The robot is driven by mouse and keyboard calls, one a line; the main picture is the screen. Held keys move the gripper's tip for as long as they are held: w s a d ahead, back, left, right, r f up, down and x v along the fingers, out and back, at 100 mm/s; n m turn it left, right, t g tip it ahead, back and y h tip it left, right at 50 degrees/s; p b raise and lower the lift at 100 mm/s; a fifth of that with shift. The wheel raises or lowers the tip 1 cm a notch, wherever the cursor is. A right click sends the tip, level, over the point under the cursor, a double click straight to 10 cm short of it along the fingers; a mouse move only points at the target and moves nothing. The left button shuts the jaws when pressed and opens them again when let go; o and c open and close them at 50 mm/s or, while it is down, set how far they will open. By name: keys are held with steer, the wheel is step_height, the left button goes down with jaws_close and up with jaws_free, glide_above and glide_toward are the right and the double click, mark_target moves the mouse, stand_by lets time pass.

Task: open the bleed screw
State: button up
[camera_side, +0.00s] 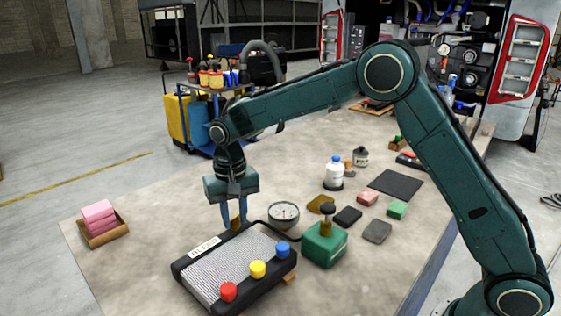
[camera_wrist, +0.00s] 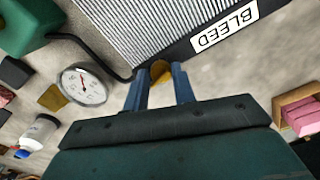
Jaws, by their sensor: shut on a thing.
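A radiator (camera_side: 222,272) with a black frame and a silver finned core lies on the bench, with red, yellow and blue caps along its front right edge. Its white label reads BLEED in the wrist view (camera_wrist: 224,30). A brass bleed screw (camera_wrist: 160,71) sits at the radiator's edge beside the label; it also shows in the side view (camera_side: 235,222). My gripper (camera_side: 234,222) points down there, its blue fingers shut on the brass screw. The wrist view also shows the fingers (camera_wrist: 161,82) on either side of it. The screw's lower part is hidden.
A pressure gauge (camera_side: 284,214) with a black hose and a green box (camera_side: 324,244) stand close on the right. Bottles (camera_side: 334,173), pads and blocks lie behind them. A wooden tray (camera_side: 104,237) with pink sponges is at left. The bench between tray and radiator is clear.

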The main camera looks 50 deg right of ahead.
steer(key=n, duration=0.4)
steer(key=shift+a+n, duration=0.3)
steer(key=shift+n, duration=0.1)
steer(key=n, duration=0.3)
steer(key=shift+n, duration=0.3)
jaws_close()
steer(key=shift+c, duration=0.2)
jaws_free()
steer(key=n, duration=0.5)
steer(key=shift+n, duration=1)
steer(key=o, duration=1)
steer(key=shift+d, duration=0.1)
